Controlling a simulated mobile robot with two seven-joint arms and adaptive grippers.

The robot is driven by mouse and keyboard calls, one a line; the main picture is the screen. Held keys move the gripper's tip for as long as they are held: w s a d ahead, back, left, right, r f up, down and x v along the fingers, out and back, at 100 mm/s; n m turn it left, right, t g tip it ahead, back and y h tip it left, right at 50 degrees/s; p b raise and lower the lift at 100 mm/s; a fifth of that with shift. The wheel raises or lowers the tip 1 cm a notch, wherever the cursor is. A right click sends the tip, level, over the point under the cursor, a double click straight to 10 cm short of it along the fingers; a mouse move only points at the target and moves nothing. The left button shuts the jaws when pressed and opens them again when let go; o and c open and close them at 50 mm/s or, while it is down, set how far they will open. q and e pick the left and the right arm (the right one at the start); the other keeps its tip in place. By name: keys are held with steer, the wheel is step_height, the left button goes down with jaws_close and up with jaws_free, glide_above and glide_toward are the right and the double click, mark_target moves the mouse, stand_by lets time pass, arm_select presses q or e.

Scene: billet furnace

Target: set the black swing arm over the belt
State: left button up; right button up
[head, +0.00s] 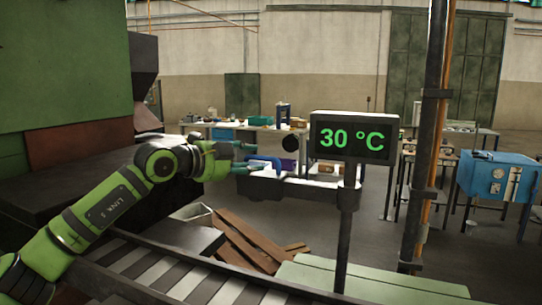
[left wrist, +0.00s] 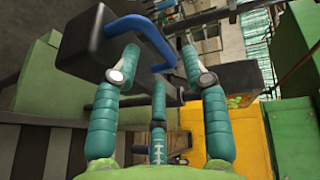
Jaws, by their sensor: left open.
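The black swing arm (head: 305,190) is a dark horizontal bar at mid-picture in the head view, beside the post of the temperature display. Its blue handle (head: 262,161) is at its left end. In the left wrist view the arm's black block (left wrist: 88,42) and the blue handle (left wrist: 148,38) show up close. My left gripper (head: 246,158) is open at the handle, with its teal fingers spread. In the wrist view the handle reaches between the fingertips; I cannot tell whether they touch it. The belt (head: 180,276) runs across the lower left, nearer than the swing arm. My right gripper is out of view.
The display (head: 353,138) reads 30 °C on a dark post. A pipe column (head: 432,140) stands to its right. Brown planks (head: 245,243) lie beyond the belt. A pale green surface (head: 370,283) is at the lower right, and a blue machine (head: 497,177) stands far right.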

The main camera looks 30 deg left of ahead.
mark_target(262, 159)
arm_select(q)
steer(key=shift+r+p+x, duration=0.2)
steer(key=shift+p+x, duration=0.45)
steer(key=shift+x, duration=0.6)
steer(key=shift+p+x, duration=0.4)
steer(key=shift+x, duration=0.75)
steer(key=shift+w+d+f, duration=0.1)
steer(key=shift+w+f, duration=0.1)
jaws_close()
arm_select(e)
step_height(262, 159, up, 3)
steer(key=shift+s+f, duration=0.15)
